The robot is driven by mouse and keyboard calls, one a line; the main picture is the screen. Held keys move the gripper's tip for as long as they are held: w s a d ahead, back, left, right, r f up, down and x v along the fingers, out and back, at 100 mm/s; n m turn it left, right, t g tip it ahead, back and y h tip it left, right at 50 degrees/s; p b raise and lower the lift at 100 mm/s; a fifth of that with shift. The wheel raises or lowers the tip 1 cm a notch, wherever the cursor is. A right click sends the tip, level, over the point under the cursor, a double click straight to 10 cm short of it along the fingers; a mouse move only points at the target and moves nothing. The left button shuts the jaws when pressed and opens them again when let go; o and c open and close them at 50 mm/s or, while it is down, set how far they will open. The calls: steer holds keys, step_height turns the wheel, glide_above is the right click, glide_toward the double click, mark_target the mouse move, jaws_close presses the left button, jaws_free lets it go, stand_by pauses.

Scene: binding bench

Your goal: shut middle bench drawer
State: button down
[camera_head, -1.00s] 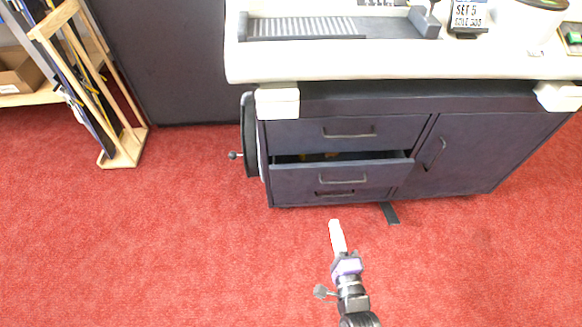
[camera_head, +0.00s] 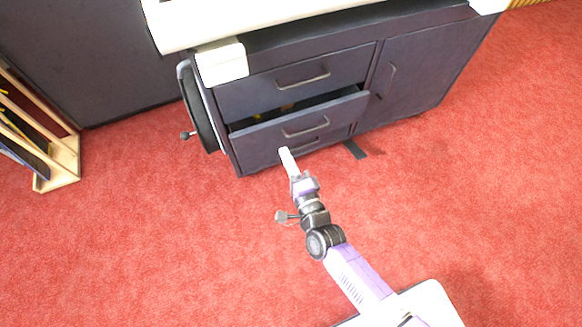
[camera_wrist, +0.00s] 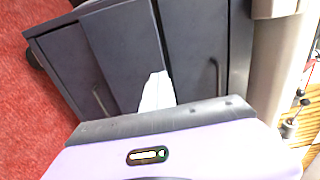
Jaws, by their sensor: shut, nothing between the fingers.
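The middle bench drawer (camera_head: 270,137) stands partly open in the head view, its dark front pulled out below the top drawer (camera_head: 262,95). A dark gap with something small and yellowish inside shows above its front. Its bar handle (camera_head: 305,127) is right of my fingertips. My gripper (camera_head: 286,153) is shut and empty, with its white fingertips overlapping the lower part of the drawer front in the picture. I cannot tell whether they touch it. In the wrist view the shut fingers (camera_wrist: 157,92) point at the protruding drawer front (camera_wrist: 122,45).
A lower drawer (camera_head: 320,146) sits beneath, and a cupboard door (camera_head: 415,75) is to the right. A round dark part with a knob (camera_head: 187,135) is on the bench's left side. A wooden rack (camera_head: 62,160) stands far left. Red carpet (camera_head: 130,240) is clear in front.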

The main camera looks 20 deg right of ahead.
mark_target(273, 127)
steer(key=w+b, duration=0.2)
steer(key=w, duration=0.6)
steer(key=shift+w, duration=0.15)
